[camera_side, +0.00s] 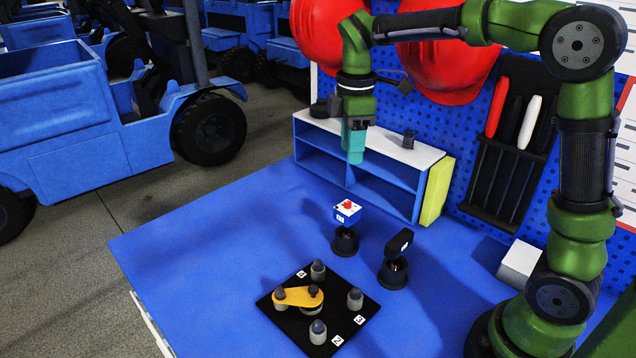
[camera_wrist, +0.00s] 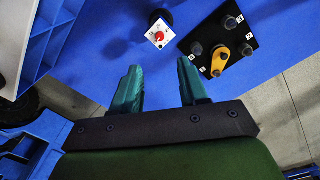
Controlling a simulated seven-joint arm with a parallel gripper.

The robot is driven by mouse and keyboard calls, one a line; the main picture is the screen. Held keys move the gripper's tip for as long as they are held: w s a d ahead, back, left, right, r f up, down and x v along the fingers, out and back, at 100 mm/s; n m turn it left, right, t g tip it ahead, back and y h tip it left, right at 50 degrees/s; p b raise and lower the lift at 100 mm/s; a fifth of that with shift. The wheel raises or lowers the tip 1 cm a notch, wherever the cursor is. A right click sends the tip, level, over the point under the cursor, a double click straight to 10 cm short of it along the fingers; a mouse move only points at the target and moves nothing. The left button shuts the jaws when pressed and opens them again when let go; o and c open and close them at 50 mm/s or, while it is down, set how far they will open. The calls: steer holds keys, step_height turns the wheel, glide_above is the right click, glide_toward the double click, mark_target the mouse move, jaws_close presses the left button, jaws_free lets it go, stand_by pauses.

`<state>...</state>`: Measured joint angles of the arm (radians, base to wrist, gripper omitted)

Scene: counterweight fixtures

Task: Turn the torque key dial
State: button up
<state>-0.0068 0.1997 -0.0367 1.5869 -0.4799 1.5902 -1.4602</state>
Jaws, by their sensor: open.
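A black square plate (camera_side: 335,300) lies on the blue table with several grey pegs and small white number labels near its edges. An orange-yellow key lever (camera_side: 298,296) lies across the plate's middle and reaches to one peg on its left side. In the wrist view, the plate (camera_wrist: 224,38) and lever (camera_wrist: 219,60) show at the upper right, beyond my fingertips. My gripper (camera_side: 354,158) has teal fingers and hangs high in front of the shelf, well apart from the plate. In the wrist view, my gripper (camera_wrist: 160,78) is open with nothing between its fingers.
A blue-and-white shelf (camera_side: 370,175) stands at the back. The table's left part is clear.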

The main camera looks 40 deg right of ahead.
mark_target(348, 202)
step_height(348, 202, down, 12)
steer(key=shift+w+d+f, duration=0.1)
stand_by(0.4)
jaws_close()
